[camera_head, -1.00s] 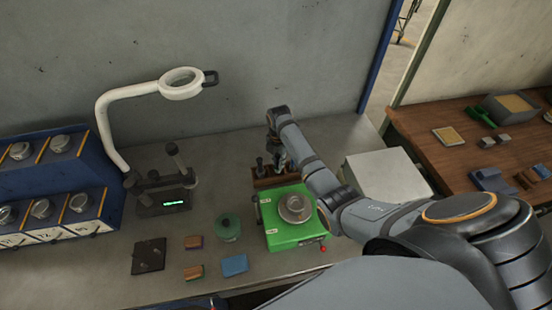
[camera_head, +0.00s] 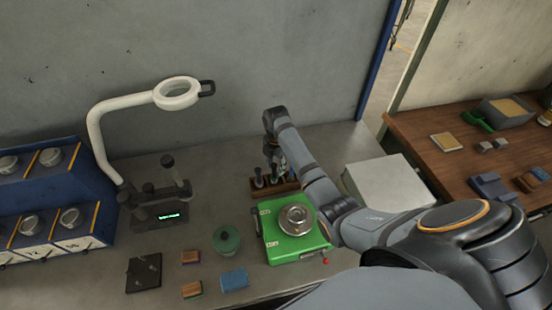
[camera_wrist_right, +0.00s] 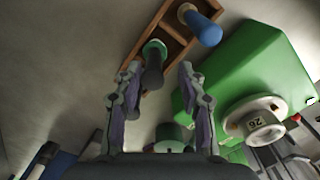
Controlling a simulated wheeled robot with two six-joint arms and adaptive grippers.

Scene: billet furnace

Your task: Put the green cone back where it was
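A piece with a green collar and a dark stem (camera_wrist_right: 153,68) stands in a wooden rack (camera_wrist_right: 140,45) in the right wrist view; it looks like the green cone. My right gripper (camera_wrist_right: 158,70) is open. Its fingers are on either side of the dark stem, with gaps, and no contact shows. In the head view the rack (camera_head: 261,196) is at the back of the bench, behind the green scale. My right gripper (camera_head: 278,165) is above it, partly hidden by my own arm. My left gripper is not in view.
A blue-handled piece (camera_wrist_right: 202,28) stands in the same rack. The green scale (camera_head: 288,252) with a round metal dish is close in front. A green jar (camera_head: 227,240), small blocks, a white box (camera_head: 385,184) and a magnifier lamp (camera_head: 177,93) stand around.

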